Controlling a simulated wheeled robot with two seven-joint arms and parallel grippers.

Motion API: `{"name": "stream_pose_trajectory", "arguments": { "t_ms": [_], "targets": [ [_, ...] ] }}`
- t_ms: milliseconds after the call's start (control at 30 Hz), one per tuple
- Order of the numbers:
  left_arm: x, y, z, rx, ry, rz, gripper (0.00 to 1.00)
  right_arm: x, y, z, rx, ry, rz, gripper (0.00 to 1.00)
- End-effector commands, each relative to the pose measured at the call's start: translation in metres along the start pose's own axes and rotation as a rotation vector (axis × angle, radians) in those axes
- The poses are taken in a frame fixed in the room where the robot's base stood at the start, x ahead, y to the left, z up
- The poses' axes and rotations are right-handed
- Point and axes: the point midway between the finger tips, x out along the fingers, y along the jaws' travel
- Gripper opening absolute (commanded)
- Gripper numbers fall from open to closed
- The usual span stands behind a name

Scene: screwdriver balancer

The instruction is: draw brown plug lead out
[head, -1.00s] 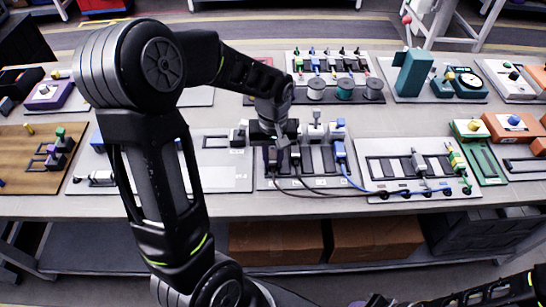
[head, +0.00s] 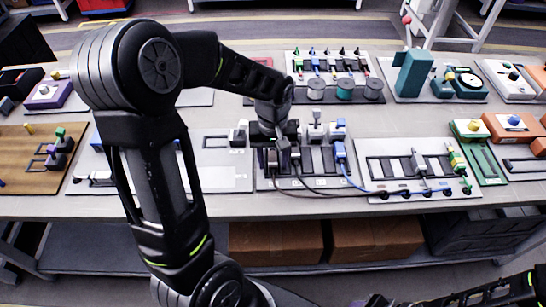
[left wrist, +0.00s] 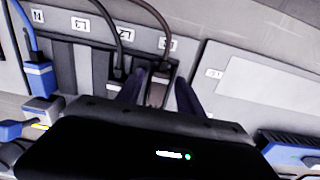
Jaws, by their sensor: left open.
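The brown lead (left wrist: 160,17) runs to a plug (left wrist: 158,92) at the socket labelled L1 in the left wrist view. In the head view that brown plug (head: 272,160) sits at the left end of the socket board (head: 318,183). My left gripper (head: 283,152) is over this end of the board. In the left wrist view its open fingers (left wrist: 158,98) stand on either side of the brown plug. Whether they touch it cannot be told. A black lead's plug (left wrist: 117,75) is at L2, close beside one finger. My right gripper is not in view.
A blue plug (head: 340,150) with a blue lead is at N. The leads run right to a cable panel (head: 400,172). A grey panel (head: 222,178) lies left of the socket board. Spools (head: 344,90) stand behind it.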

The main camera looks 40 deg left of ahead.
Motion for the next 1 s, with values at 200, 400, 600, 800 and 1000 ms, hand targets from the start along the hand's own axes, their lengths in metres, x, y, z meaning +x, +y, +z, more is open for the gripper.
{"name": "stream_pose_trajectory", "arguments": {
  "t_ms": [200,400,600,800,1000],
  "targets": [
    [-0.002,0.000,0.000,0.000,0.000,0.000,0.44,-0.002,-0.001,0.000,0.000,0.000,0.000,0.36],
    [-0.020,0.000,0.000,0.000,0.001,0.000,0.44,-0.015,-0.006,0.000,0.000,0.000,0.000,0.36],
    [-0.042,0.000,0.000,0.000,0.001,0.001,0.44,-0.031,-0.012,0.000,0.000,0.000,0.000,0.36],
    [-0.063,0.000,0.000,0.000,0.001,0.000,0.44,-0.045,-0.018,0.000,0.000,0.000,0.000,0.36],
    [-0.071,0.000,0.000,0.000,0.000,0.000,0.44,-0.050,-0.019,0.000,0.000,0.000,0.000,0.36]
  ]
}}
